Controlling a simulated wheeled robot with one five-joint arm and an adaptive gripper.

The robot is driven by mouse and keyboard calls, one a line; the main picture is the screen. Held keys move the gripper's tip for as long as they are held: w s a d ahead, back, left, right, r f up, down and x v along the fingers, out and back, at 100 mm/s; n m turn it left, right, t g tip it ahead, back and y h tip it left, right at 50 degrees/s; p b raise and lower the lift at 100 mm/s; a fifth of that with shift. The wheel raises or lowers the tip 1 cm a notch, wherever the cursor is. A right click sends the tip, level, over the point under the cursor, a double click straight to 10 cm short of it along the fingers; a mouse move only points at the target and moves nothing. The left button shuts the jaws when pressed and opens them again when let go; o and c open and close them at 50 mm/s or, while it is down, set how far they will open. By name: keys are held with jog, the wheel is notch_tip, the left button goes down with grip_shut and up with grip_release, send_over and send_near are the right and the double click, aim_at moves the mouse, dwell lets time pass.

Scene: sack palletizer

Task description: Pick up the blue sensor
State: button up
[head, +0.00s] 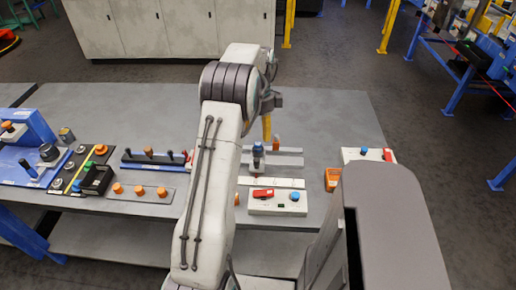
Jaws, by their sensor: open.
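My arm hides part of the gripper and some table to the left of the piece.
A white box (277,201) with a red switch and a blue button sits in front. An orange holder (332,179) and another white box (362,155) are to the right. Control panels (92,170) fill the left. The table's back right (335,115) is clear.

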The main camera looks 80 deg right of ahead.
aim_at(258, 144)
jog(key=shift+w+a+f, duration=0.1)
jog(key=shift+f, duration=1.5)
jog(key=shift+w+a+f, duration=0.1)
jog(key=shift+f, duration=1.45)
jog(key=shift+c, duration=0.2)
